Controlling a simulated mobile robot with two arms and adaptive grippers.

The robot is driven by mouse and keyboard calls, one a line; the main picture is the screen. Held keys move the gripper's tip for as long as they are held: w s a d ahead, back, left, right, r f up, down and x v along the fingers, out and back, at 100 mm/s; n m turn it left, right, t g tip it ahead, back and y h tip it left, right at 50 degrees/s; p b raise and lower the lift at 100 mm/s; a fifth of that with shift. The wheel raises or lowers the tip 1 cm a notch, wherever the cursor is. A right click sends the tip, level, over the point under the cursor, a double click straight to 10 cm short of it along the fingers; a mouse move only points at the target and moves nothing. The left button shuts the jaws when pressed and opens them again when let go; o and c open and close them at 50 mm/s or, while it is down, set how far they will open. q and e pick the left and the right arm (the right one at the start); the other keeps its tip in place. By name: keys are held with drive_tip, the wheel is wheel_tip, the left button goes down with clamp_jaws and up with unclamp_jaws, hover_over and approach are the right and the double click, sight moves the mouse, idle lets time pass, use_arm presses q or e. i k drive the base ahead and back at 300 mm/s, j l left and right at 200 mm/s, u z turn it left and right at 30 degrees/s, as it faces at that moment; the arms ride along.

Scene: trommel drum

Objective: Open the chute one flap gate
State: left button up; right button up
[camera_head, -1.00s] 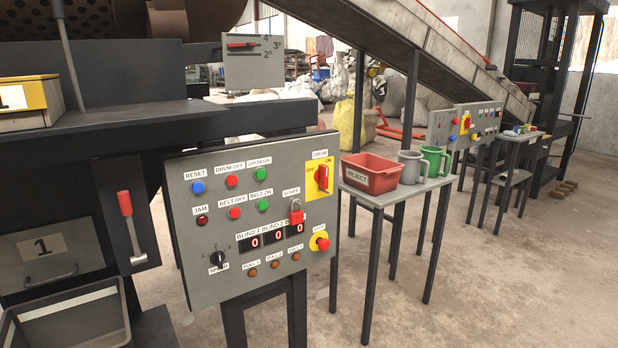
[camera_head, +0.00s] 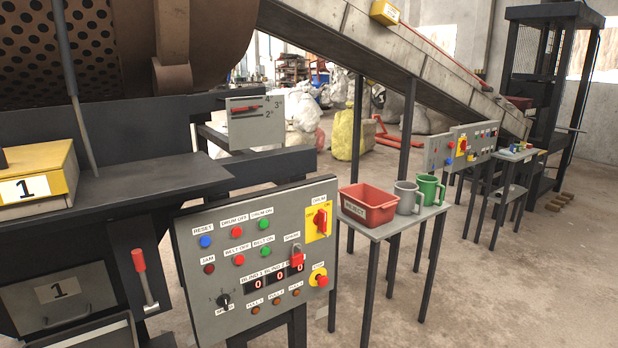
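The chute one flap gate appears to be the dark grey panel (camera_head: 92,288) at the lower left, with a white plate marked 1 (camera_head: 58,289) and a bar handle below it. Just right of it is a lever with a red grip (camera_head: 139,261); the grip is at the top and the rod runs down to a pivot on the dark frame. The panel looks closed. Neither of my grippers is in view.
A grey control panel (camera_head: 205,267) stands right of the lever. A yellow box marked 1 (camera_head: 68,172) sits on the dark ledge above. A side table holds a red reject bin (camera_head: 368,205) and two mugs. Open floor lies at the right.

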sight(46, 301)
drive_tip(key=u, duration=1.4)
drive_tip(key=i+l+z, duration=0.1)
drive_tip(key=z, duration=0.2)
drive_tip(key=i+l+z, duration=0.15)
drive_tip(key=l+z, duration=0.15)
